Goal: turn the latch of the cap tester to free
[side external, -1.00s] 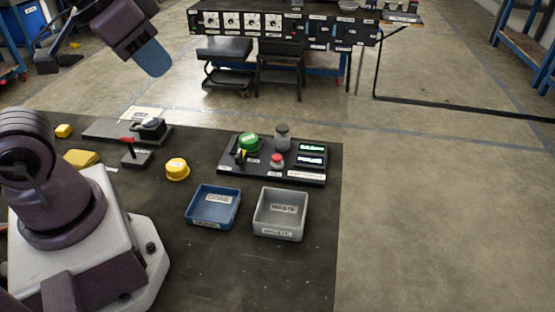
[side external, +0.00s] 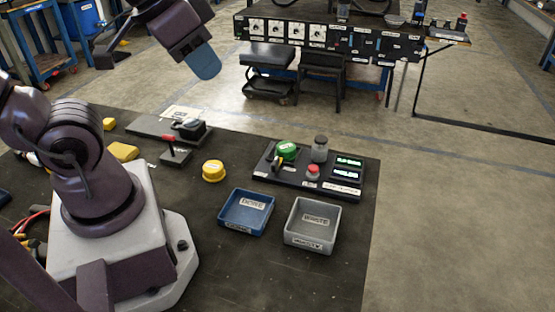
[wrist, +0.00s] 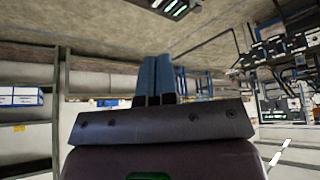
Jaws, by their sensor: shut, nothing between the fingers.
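The cap tester appears to be the black panel (side external: 263,170) on the right of the dark table. It carries a green cap (side external: 287,149), a red button (side external: 313,171), a grey cylinder with a dark top (side external: 319,150) and two lit displays (side external: 347,167). A small yellow and black lever (side external: 278,164), which looks like the latch, stands just below the green cap; its setting is too small to read. My gripper (side external: 206,68) is high above the table's far side, up and left of the panel. Its blue fingers, also in the wrist view (wrist: 155,80), are shut and empty.
A blue tray (side external: 231,223) and a grey tray (side external: 297,237) stand in front of the panel. A yellow cap (side external: 213,171) and a red-handled lever (side external: 168,139) on a dark block lie left of it. A workbench (side external: 330,38) stands behind.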

